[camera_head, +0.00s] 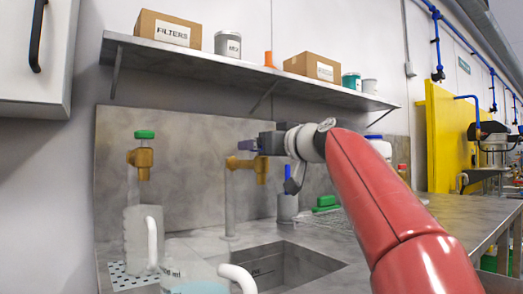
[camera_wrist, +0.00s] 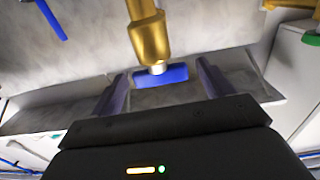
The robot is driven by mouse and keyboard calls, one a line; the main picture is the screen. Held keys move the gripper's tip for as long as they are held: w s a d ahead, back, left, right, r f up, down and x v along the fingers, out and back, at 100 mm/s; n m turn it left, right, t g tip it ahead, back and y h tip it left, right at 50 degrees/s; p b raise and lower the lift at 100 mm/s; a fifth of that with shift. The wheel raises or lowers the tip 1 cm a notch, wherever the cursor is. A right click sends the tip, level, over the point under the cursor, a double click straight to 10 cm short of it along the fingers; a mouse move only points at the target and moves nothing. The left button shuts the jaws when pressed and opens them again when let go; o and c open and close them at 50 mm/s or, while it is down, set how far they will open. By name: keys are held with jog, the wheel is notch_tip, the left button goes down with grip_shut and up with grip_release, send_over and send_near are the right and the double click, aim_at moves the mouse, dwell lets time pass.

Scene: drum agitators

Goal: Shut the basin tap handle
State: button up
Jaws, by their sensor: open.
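The basin tap is a brass tap (camera_head: 243,165) on a grey pipe above the sink basin (camera_head: 318,258). In the wrist view its brass body (camera_wrist: 149,38) comes down from the top, and its blue handle (camera_wrist: 170,75) lies across the picture. My gripper (camera_head: 248,146) is at the top of the tap in the head view. In the wrist view my gripper (camera_wrist: 160,80) is open, with one finger on each side of the blue handle and visible gaps to both. In the head view the handle is hard to tell apart from the dark bluish fingers.
A second brass tap with a green handle (camera_head: 144,134) stands left above a pale container (camera_head: 142,235). A clear jug (camera_head: 195,278) with a white handle is in front. A shelf (camera_head: 230,68) with boxes and tins runs above. Bench items lie behind my arm.

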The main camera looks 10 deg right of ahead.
jog(key=b+v, duration=0.2)
jog(key=v, duration=0.4)
jog(key=shift+s, duration=0.2)
